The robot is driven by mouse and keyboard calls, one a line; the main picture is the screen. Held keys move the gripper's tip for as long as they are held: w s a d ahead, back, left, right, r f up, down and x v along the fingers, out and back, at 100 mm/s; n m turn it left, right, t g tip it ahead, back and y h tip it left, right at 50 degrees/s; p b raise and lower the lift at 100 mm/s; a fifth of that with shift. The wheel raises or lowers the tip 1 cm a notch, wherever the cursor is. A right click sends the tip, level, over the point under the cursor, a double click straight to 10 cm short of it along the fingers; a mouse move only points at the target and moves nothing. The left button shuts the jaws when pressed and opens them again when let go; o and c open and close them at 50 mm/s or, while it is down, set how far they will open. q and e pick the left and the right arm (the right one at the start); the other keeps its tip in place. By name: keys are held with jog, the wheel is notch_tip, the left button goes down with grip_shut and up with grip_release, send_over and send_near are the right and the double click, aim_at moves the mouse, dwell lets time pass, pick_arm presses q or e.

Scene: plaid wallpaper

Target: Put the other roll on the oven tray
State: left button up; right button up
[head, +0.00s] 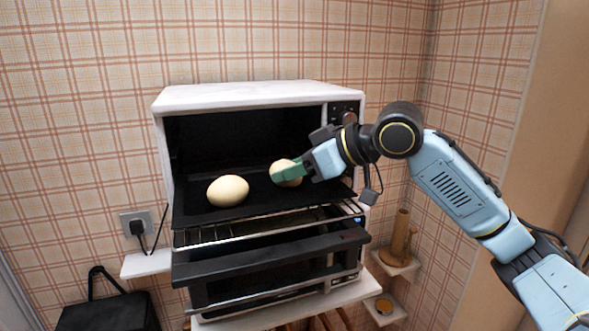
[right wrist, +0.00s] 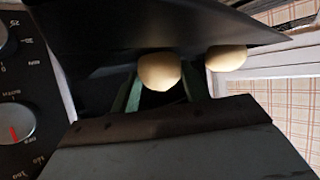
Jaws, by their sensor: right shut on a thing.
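One pale round roll (head: 228,191) rests on the left part of the black oven tray (head: 250,207), clear of my gripper. My right gripper (head: 288,172) reaches in from the right and is shut on the other roll (head: 279,166), over the right part of the tray. In the right wrist view, the held roll (right wrist: 160,71) sits between the green fingers and the first roll (right wrist: 226,58) is beyond it. The held roll is at or just above the tray surface; I cannot tell whether it touches. My left gripper is not in view.
The white oven (head: 260,95) is open, with a wire rack (head: 215,235) under the tray and its dark door (head: 270,257) lowered. Its control knobs (right wrist: 18,133) are close beside my right gripper. A black bag (head: 108,312) is at lower left. Small shelves (head: 398,266) are at right.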

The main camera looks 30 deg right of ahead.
jog(key=o, duration=0.5)
jog(key=shift+f, duration=0.15)
jog(key=o, duration=0.5)
jog(key=shift+r, duration=0.25)
jog(key=b+v, duration=0.3)
jog(key=v, duration=0.7)
jog(key=shift+s+d+b, duration=0.25)
jog(key=shift+s+b, duration=0.05)
jog(key=shift+b, duration=0.05)
jog(key=shift+s+d+r, duration=0.25)
jog(key=shift+s+r, duration=0.1)
jog(key=shift+s, duration=0.1)
